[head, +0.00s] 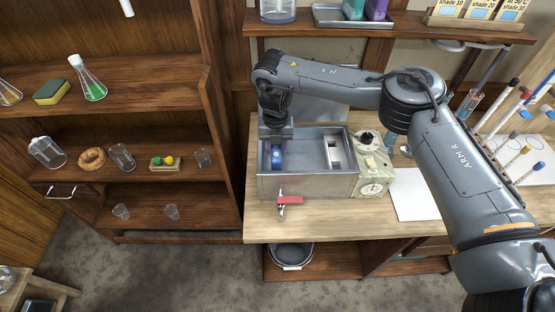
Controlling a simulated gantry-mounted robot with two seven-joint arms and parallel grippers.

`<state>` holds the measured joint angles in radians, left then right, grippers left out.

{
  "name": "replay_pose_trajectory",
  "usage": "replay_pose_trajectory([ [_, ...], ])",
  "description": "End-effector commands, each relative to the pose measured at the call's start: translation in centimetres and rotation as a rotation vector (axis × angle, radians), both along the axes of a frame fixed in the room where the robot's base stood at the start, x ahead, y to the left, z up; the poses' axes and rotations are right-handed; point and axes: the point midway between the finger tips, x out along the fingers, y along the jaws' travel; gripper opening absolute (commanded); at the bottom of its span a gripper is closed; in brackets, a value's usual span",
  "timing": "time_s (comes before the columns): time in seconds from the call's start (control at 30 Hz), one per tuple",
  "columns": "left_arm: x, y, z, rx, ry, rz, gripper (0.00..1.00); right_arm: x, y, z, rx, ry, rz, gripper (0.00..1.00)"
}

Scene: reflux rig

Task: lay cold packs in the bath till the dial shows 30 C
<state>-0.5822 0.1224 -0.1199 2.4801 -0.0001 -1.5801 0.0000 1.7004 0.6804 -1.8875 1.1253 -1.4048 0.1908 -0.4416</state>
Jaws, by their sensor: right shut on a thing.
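The bath (318,187) is a steel open-topped tank on the wooden bench. A beige control box (377,172) with a black knob and a round white dial (372,188) adjoins its right side; the dial reading is too small to tell. My right gripper (277,148) points down inside the left part of the bath, shut on a blue cold pack (277,158). The gripper hides part of the pack, and I cannot tell whether the pack touches the bath floor. A pale rectangular piece (334,152) is at the right inside the bath. My left gripper is not in view.
A red-handled tap (289,200) sticks out from the bath's front. My right arm passes over the bench and white sheet (414,196). A rack of coloured rods stands at the right. A shelf unit (160,140) with glassware is to the left. A dark pot (291,255) sits below.

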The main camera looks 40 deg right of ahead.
Motion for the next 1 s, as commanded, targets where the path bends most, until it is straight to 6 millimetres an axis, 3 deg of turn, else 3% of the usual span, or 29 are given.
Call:
replay_pose_trajectory([
  [0.4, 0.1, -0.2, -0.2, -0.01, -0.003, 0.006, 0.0, 0.0, 0.0, -4.7, 0.0, 0.0, 0.0, 0.0],
  [0.87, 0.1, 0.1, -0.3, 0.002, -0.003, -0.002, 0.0, 0.0, 0.0, -5.4, 0.001, -0.001, 0.0, 0.0],
  [0.9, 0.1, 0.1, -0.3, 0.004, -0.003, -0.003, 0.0, 0.0, 0.0, -5.5, 0.001, -0.001, 0.0, 0.43],
  [1.0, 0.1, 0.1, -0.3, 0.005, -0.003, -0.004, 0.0, 0.0, 0.0, -5.5, 0.001, -0.001, 0.0, 0.49],
])
